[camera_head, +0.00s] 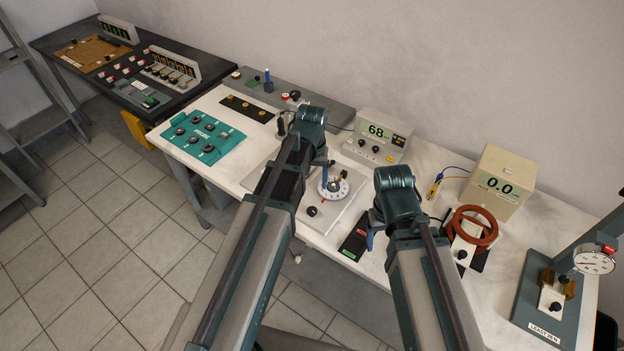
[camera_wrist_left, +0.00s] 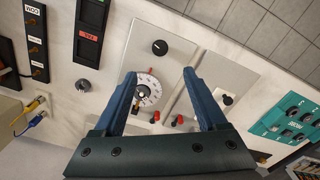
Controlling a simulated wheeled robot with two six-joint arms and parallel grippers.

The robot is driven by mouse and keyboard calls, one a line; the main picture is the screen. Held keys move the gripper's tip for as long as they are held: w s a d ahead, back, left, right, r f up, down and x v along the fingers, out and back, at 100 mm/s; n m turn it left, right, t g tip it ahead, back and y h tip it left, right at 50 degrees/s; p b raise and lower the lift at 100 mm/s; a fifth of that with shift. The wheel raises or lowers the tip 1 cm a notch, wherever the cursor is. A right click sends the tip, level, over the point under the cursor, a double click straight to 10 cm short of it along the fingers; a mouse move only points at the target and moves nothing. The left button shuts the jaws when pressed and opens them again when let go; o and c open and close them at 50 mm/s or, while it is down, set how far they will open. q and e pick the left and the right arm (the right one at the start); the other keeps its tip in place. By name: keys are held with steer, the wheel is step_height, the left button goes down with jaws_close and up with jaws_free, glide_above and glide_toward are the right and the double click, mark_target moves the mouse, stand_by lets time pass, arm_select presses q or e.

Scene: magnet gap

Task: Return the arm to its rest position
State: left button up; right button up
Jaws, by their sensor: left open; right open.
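My left arm reaches over the bench, and its gripper (camera_head: 318,168) is mostly hidden behind the wrist in the head view. In the left wrist view my left gripper (camera_wrist_left: 160,73) is open, with two blue fingers apart and nothing held. A white dial (camera_wrist_left: 149,90) on a pale panel shows between the fingers, and it also shows in the head view (camera_head: 334,187). My right gripper (camera_head: 371,236) hangs low beside the black plate with red and green marks (camera_head: 355,244). Only a blue finger of it shows, and I see nothing held there.
A box reading 68 (camera_head: 376,136) and a box reading 0.0 (camera_head: 497,182) stand at the back. A teal plate (camera_head: 203,139) is at the left, and a gauge stand (camera_head: 594,261) is at the right.

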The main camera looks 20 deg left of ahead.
arm_select(q)
steer(key=s+d+m, duration=0.2)
steer(key=s+d, duration=0.3)
steer(key=s, duration=0.2)
steer(key=s+d+m+y, duration=0.1)
steer(key=s+d+m, duration=0.2)
steer(key=s+d, duration=0.2)
steer(key=s, duration=0.2)
steer(key=shift+s+d+f, duration=0.15)
steer(key=shift+s, duration=0.15)
arm_select(e)
steer(key=shift+f, duration=0.2)
arm_select(q)
steer(key=shift+w, duration=0.1)
stand_by(0.3)
steer(key=n+h, duration=0.1)
steer(key=n, duration=0.4)
glide_above(312, 210)
step_height(312, 210, down, 14)
steer(key=b, duration=1.4)
steer(key=shift+r, duration=0.2)
arm_select(e)
steer(key=f, duration=1.3)
steer(key=shift+w+d+f, duration=0.1)
steer(key=shift+d+f, duration=0.1)
